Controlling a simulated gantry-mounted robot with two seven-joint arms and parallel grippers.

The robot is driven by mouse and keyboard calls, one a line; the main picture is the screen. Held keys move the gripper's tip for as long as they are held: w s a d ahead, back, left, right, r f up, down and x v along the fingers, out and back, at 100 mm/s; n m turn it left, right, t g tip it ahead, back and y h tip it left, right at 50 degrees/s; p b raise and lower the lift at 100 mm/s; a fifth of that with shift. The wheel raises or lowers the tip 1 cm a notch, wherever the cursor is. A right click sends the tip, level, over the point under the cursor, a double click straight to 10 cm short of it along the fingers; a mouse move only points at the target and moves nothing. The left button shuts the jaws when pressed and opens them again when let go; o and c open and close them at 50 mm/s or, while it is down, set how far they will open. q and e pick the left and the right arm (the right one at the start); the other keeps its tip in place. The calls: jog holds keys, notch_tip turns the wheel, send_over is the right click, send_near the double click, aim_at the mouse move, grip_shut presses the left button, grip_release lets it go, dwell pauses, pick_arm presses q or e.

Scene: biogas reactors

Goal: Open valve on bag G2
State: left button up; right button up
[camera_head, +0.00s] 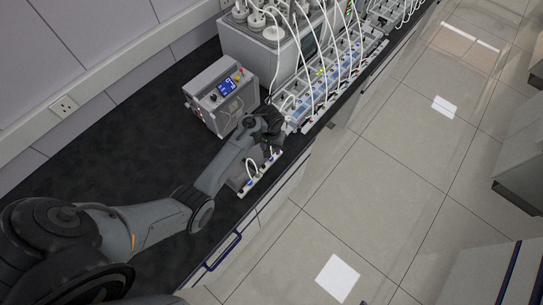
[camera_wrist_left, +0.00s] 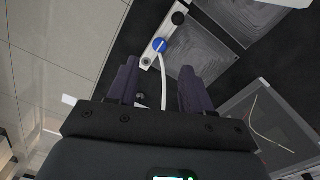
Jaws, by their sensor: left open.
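My left gripper (camera_head: 267,138) is over the front edge of the black bench, beside a white rail with valves (camera_head: 262,176). In the left wrist view my left gripper (camera_wrist_left: 157,72) is open, with its two dark fingers apart and nothing gripped between them. A black knob (camera_wrist_left: 179,18) is farther along the rail. Grey flat bags (camera_wrist_left: 210,45) lie beside the rail. I cannot read any label, so I cannot tell which bag is G2.
A grey control box with a blue display (camera_head: 222,93) stands behind my gripper. A row of valves and white tubes (camera_head: 325,75) runs along the bench to the upper right, beside a large grey unit (camera_head: 262,45). The black bench top (camera_head: 120,150) at left is clear.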

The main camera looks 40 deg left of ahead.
pick_arm(q)
notch_tip(320, 180, down, 8)
jog(key=shift+r+b, duration=0.1)
jog(key=shift+b, duration=0.5)
grip_shut()
